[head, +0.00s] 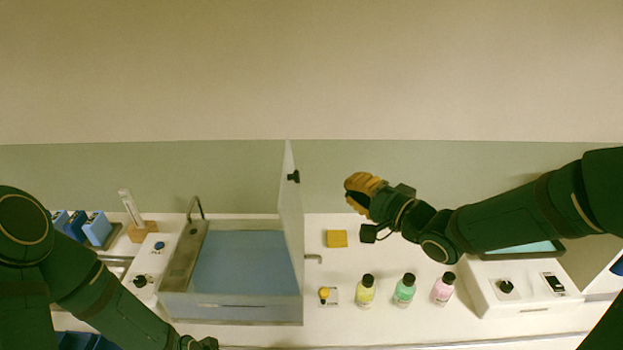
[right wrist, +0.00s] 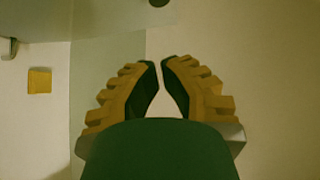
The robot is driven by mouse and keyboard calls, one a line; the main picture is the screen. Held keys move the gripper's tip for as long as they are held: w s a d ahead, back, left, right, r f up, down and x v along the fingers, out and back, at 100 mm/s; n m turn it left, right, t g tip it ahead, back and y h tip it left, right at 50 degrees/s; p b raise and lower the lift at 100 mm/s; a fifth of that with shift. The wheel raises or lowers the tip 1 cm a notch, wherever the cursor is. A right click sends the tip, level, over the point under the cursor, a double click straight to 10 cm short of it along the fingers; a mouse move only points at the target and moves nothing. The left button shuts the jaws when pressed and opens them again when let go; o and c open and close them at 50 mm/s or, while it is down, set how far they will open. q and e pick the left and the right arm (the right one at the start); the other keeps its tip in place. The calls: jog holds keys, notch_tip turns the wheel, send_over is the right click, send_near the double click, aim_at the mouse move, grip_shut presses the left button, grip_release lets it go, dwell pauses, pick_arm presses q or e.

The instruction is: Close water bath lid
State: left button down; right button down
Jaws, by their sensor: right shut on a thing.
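The water bath (head: 230,307) is a metal basin with blue water, left of centre in the head view. Its pale lid (head: 290,230) stands open and upright along the right side, with a dark knob (head: 293,177) near the top. My right gripper (head: 355,193) is right of the lid and apart from it. In the right wrist view its fingertips (right wrist: 162,65) nearly meet, with no object visible between them. The lid (right wrist: 115,15) and part of its knob (right wrist: 158,2) show at that view's top edge. My left gripper (head: 205,343) is at the bottom edge, mostly cut off.
A yellow block (head: 337,239) lies right of the bath. Yellow (head: 366,292), green (head: 404,291) and pink (head: 443,290) bottles stand in a row near the front. A white device (head: 520,295) stands at right. Blue boxes (head: 85,228) and a wooden holder (head: 142,231) are at left.

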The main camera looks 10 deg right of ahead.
pick_arm(q)
jog(key=shift+w+f, duration=0.1)
jog(key=shift+f, duration=0.3)
jog(key=shift+f+b, duration=0.15)
jog(key=shift+b, duration=0.25)
pick_arm(e)
jog(key=w+a+f, duration=0.1)
jog(key=w+a, duration=0.5)
jog(key=a, duration=0.1)
jog(key=shift+w+a+f, duration=0.15)
jog(key=shift+w+f, duration=0.05)
jog(key=shift+w, duration=0.15)
